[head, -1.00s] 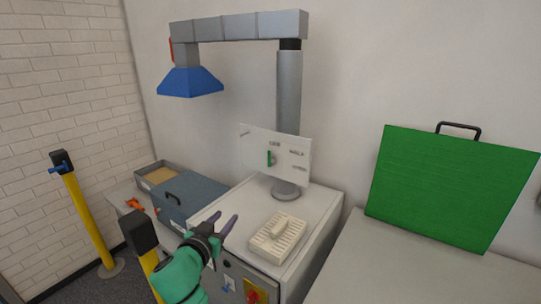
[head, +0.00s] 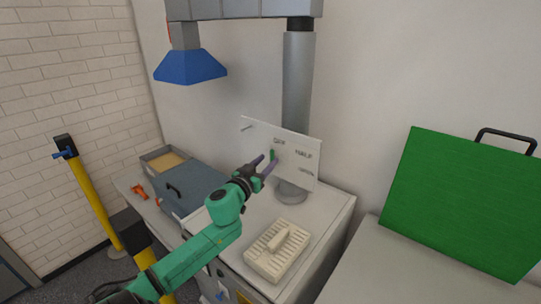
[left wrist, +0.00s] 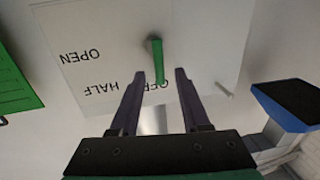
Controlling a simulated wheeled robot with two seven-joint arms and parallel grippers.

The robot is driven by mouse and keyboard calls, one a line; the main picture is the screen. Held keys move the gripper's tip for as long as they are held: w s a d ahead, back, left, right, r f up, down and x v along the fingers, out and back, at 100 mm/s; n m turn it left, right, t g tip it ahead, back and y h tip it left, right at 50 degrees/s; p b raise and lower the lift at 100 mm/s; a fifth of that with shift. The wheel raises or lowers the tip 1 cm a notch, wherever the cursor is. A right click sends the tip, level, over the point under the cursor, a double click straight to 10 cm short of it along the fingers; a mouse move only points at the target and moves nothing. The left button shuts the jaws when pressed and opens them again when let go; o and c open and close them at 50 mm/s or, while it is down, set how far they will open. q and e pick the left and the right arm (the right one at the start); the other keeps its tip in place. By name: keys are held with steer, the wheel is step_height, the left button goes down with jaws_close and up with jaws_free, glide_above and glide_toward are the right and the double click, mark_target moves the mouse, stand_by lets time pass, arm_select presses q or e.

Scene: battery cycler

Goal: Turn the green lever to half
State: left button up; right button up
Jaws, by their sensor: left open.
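The green lever (head: 273,154) is on a white panel (head: 253,130) fixed at the grey post. The panel is lettered OFF, HALF and OPEN. In the left wrist view the lever (left wrist: 156,61) points at the OFF lettering and partly covers it; the view is upside down. My left gripper (head: 266,164) is open in front of the panel, and its fingers partly hide the lever in the head view. In the left wrist view, the lever's end lies between the two fingertips (left wrist: 159,73), with gaps on both sides. I cannot tell its depth between them. My right gripper is out of view.
A cream slotted tray (head: 262,262) stands on the white cabinet top below the panel. A blue hood (head: 190,67) hangs at upper left. A grey-blue lidded box (head: 193,191) sits to the left.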

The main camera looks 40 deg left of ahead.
arm_select(q)
steer(key=shift+x, duration=1.25)
steer(key=shift+w+r, duration=0.1)
steer(key=shift+r, duration=0.1)
steer(key=shift+c, duration=0.6)
jaws_close()
steer(key=shift+f, duration=0.1)
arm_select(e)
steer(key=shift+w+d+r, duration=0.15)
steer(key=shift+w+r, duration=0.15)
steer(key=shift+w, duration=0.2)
